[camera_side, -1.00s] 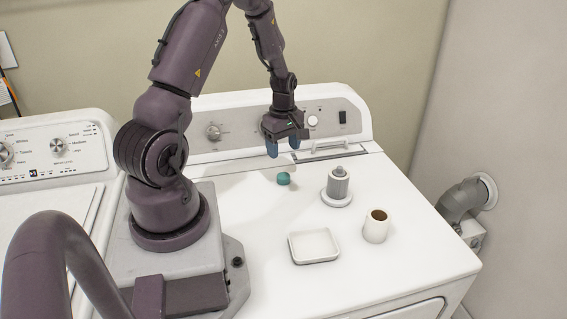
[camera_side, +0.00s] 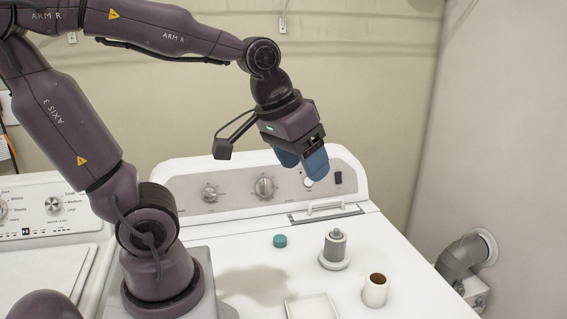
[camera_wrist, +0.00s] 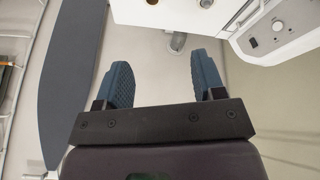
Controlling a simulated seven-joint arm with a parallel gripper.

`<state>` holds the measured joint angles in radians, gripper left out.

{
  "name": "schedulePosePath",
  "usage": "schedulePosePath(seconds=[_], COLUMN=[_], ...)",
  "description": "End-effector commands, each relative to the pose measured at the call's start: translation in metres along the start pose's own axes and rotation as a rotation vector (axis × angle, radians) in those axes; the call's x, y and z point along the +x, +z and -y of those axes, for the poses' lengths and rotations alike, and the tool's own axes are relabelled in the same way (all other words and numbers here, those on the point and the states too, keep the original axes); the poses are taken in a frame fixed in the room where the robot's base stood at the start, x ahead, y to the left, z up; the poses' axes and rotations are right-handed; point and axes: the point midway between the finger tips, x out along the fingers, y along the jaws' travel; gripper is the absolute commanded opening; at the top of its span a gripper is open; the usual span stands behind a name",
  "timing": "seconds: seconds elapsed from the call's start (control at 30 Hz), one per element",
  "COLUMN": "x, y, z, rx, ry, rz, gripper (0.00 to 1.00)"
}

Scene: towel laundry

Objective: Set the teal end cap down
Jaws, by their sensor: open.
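The teal end cap (camera_side: 280,241) sits on the white top of the machine, left of the grey spool-like piece. My gripper (camera_side: 303,172) is high above the machine top, near the control panel, with blue fingers apart and nothing between them. In the wrist view my gripper (camera_wrist: 164,80) also shows both fingers spread and empty. The end cap is not visible in the wrist view.
A grey cylinder on a white round base (camera_side: 334,250) stands right of the cap. A white cup with a brown inside (camera_side: 375,291) and a white square tray (camera_side: 312,308) are nearer the front. The machine's control panel (camera_side: 235,190) rises behind.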

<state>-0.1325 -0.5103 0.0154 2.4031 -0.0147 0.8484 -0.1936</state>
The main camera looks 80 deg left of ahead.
Motion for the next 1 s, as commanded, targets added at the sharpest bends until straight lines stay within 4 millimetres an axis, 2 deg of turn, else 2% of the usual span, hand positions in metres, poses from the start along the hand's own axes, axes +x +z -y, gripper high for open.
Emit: schedulePosePath(seconds=[0.03,0.1,0.3,1.0], x=[-0.010,-0.018,-0.027,-0.027], y=[0.012,0.024,0.040,0.040], z=[-0.008,-0.014,-0.020,-0.020], rx=[0.096,0.200,0.337,0.339], ry=[0.020,0.036,0.055,0.054], rz=[-0.029,-0.053,-0.084,-0.085], gripper=[0.63,0.63,0.63,0.63])
